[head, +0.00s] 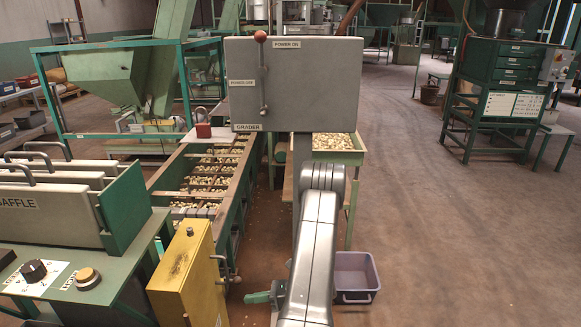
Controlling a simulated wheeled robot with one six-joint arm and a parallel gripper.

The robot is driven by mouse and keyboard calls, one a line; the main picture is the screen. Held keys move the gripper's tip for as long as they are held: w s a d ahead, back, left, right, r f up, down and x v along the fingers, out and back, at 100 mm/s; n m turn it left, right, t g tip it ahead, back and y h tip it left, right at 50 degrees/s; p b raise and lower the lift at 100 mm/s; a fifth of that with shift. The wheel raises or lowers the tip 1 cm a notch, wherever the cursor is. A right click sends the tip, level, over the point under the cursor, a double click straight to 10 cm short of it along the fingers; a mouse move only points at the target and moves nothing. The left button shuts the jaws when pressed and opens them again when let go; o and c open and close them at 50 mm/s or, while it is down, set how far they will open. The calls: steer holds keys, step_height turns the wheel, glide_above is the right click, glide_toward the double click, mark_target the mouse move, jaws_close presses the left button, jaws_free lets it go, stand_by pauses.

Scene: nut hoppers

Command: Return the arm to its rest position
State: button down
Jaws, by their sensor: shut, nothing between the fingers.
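My grey arm (312,245) rises from the bottom edge of the head view, right of centre. It ends at the top in a rounded joint (323,178), in front of a grey post. I cannot make out my gripper; the arm link may hide it. A small green and grey part (262,297) shows just left of the lower arm, and I cannot tell what it belongs to.
The grey grader box (330,85), with a red-knobbed lever (262,75), stands ahead. Left are a nut conveyor (232,200), a yellow box (188,275) and baffle plates (50,215). A grey-purple bin (356,275) sits right of my arm. The floor (460,230) at right is open.

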step_height(320, 180, down, 5)
steer(key=w+d+n+t+b, duration=0.1)
steer(key=w+n+t+b, duration=0.25)
steer(key=n, duration=0.35)
steer(key=r+p+v, duration=0.1)
steer(key=v, duration=0.8)
steer(key=shift+s+d+g+h, duration=0.2)
steer(key=shift+s+g+h, duration=0.15)
steer(key=shift+g+h, duration=0.1)
steer(key=shift+a+r, duration=0.1)
